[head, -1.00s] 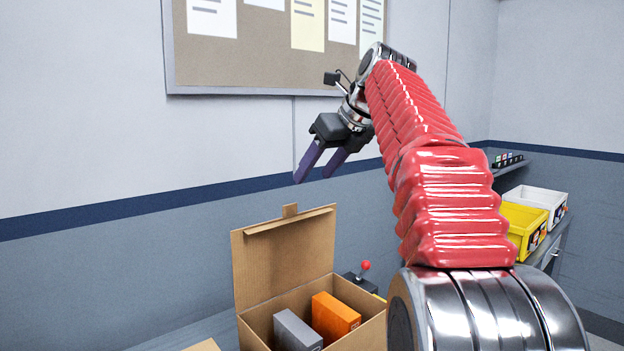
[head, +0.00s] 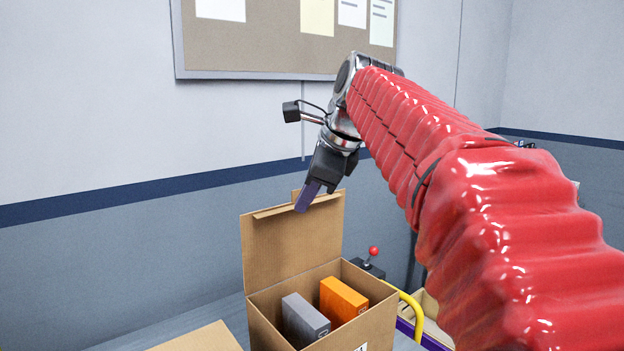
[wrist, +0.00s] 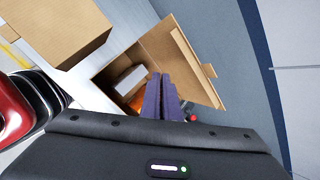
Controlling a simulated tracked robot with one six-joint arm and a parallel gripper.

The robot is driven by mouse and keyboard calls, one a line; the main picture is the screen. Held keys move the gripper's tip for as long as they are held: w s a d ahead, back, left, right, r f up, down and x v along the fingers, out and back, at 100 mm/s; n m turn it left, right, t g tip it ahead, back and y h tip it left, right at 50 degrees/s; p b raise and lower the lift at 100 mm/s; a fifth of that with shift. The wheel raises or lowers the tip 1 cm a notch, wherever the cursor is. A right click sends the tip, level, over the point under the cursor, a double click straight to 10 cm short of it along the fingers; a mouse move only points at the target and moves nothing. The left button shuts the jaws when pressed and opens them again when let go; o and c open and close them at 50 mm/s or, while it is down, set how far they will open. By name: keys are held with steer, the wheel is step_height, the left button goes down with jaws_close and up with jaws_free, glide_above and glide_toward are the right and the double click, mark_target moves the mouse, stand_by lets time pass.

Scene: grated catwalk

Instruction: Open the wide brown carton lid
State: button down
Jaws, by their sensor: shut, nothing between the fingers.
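The brown carton (head: 375,322) stands on the bench with its lid (head: 285,245) raised upright at the back, a folded flap along the lid's top edge. A grey box (head: 303,318) and an orange box (head: 343,298) stand inside. My gripper (head: 306,198) points down at the lid's top edge, in front of it in the head view; whether it touches the lid I cannot tell. In the wrist view the purple fingers (wrist: 161,98) are together and empty, and the open lid (wrist: 178,60) shows beside and behind them.
Another brown carton (wrist: 60,30) shows in the wrist view; its top (head: 205,338) is at the head view's lower left. A red-knobbed joystick (head: 372,262) and a yellow curved handle (head: 408,305) are right of the carton. The wall with a pinboard (head: 280,50) is behind.

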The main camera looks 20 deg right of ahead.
steer(key=s+a+f+n, duration=0.3)
steer(key=s+f+n, duration=0.4)
steer(key=f+n, duration=0.1)
steer(key=s+a+f+n+g+h, duration=0.1)
steer(key=s+a+f+n, duration=0.2)
steer(key=s+f+n, duration=0.5)
steer(key=s+a+f+n, duration=0.4)
steer(key=s+f+n, duration=0.4)
steer(key=f, duration=0.3)
steer(key=shift+f+g, duration=0.3)
steer(key=shift+f, duration=0.05)
steer(key=shift+s, duration=0.15)
